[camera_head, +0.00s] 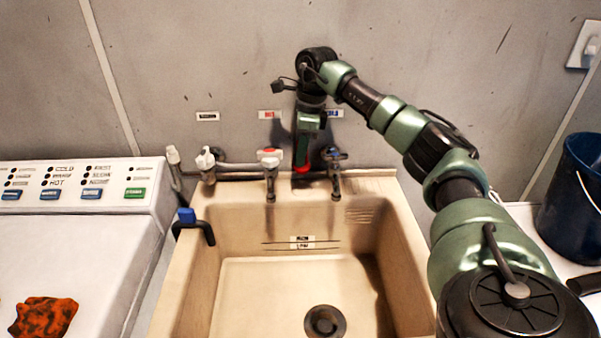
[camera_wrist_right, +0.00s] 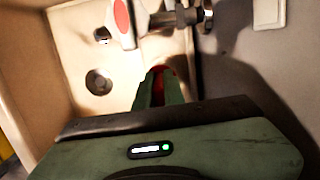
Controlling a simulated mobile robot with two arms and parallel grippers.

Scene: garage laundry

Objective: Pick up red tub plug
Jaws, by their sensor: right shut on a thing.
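The red tub plug (camera_head: 302,167) shows at the tip of my right gripper (camera_head: 304,152), just behind the sink's back rim between two taps. My right gripper points down and is shut on the plug. In the right wrist view a sliver of the red plug (camera_wrist_right: 184,76) shows beside the fingers (camera_wrist_right: 161,84), and most of it is hidden by them. I cannot tell whether the plug touches the ledge below. My left gripper is not in view.
The beige sink (camera_head: 208,245) with its drain (camera_head: 325,321) lies in front. The red-marked tap (camera_head: 270,172) and blue-marked tap (camera_head: 335,172) stand close on either side of my gripper. A washer (camera_head: 75,235) is left; a dark blue bucket (camera_head: 570,200) is right.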

